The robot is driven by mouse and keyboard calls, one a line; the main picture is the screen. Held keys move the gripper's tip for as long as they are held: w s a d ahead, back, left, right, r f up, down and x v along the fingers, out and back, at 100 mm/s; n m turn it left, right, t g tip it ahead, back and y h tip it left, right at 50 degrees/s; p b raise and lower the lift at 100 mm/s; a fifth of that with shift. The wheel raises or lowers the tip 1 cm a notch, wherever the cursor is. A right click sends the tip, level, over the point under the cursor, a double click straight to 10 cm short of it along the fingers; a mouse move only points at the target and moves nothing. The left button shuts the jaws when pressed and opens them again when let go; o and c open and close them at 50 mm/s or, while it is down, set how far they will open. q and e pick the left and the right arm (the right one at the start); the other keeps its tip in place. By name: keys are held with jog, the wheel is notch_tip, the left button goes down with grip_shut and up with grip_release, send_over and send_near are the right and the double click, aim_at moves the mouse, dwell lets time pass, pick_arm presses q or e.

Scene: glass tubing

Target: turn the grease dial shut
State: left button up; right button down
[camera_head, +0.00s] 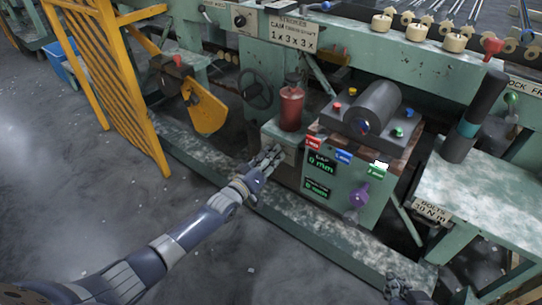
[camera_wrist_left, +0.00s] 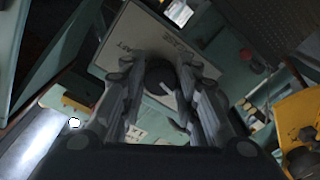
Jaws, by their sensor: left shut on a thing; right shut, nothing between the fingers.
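The grease dial (camera_wrist_left: 160,76) is a round black knob with a pale pointer line on a light labelled plate (camera_wrist_left: 120,45) in the left wrist view. My left gripper (camera_wrist_left: 161,84) has its fingers on both sides of the dial, shut on it. In the head view my left gripper (camera_head: 270,158) reaches the front of the green box (camera_head: 278,135) under a red grease pot (camera_head: 291,108); the dial itself is hidden there by the fingers. My right gripper (camera_head: 408,293) is low at the bottom right, shut and empty, away from the machine parts.
Right of the box stands a green control panel (camera_head: 340,205) with displays and a purple knob (camera_head: 359,194). A black handwheel (camera_head: 255,88) is behind left. A yellow guard (camera_head: 118,85) stands at the left. A machine ledge (camera_head: 330,240) runs below; the floor left is clear.

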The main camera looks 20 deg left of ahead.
pick_arm(q)
jog(key=shift+f+n, duration=0.15)
jog(key=shift+n, duration=0.95)
pick_arm(e)
jog(key=shift+w+a+r, duration=0.1)
jog(key=shift+w+r, duration=0.1)
jog(key=shift+w, duration=0.05)
jog(key=shift+w+r+t, duration=0.1)
jog(key=shift+t, duration=0.2)
pick_arm(q)
jog(key=o, duration=1.1)
jog(key=shift+c, duration=0.2)
jog(key=v, duration=1.2)
jog(key=shift+r, duration=0.2)
